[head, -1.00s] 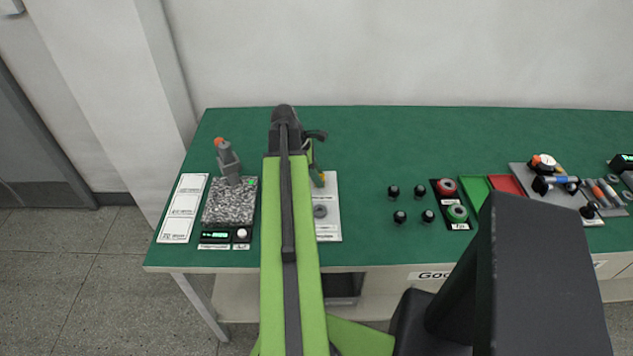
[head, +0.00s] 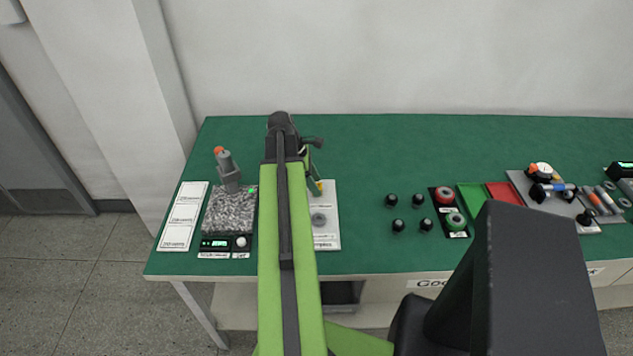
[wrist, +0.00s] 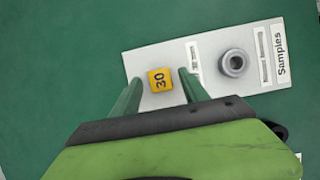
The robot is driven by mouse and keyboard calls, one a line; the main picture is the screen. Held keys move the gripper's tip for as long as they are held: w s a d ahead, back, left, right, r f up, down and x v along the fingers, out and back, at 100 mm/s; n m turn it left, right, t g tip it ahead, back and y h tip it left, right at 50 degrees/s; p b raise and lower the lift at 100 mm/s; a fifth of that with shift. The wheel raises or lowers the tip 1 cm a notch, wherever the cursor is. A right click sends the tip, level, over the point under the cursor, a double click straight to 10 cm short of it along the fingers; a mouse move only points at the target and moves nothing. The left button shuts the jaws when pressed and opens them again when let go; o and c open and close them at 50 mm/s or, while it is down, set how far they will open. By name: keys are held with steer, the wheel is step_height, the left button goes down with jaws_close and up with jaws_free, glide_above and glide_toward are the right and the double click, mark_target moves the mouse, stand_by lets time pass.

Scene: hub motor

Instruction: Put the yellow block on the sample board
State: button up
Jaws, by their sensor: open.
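The yellow block (wrist: 160,80), marked 30, shows in the wrist view over the bare end of the white sample board (wrist: 212,88) and appears to rest on it. My gripper (wrist: 159,76) is open, with one green finger on each side of the block and a visible gap on both sides. In the head view my arm covers part of the sample board (head: 332,235). A small bit of yellow shows there beside my gripper (head: 314,180).
A grey ring (wrist: 234,63) sits on the board near its "Samples" label. To the left are a speckled block (head: 229,212) with a grey upright tool and white cards (head: 183,215). Several black knobs (head: 398,226) stand to the right. Green table is clear behind.

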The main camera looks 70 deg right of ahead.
steer(key=p+v, duration=0.9)
steer(key=v, duration=0.2)
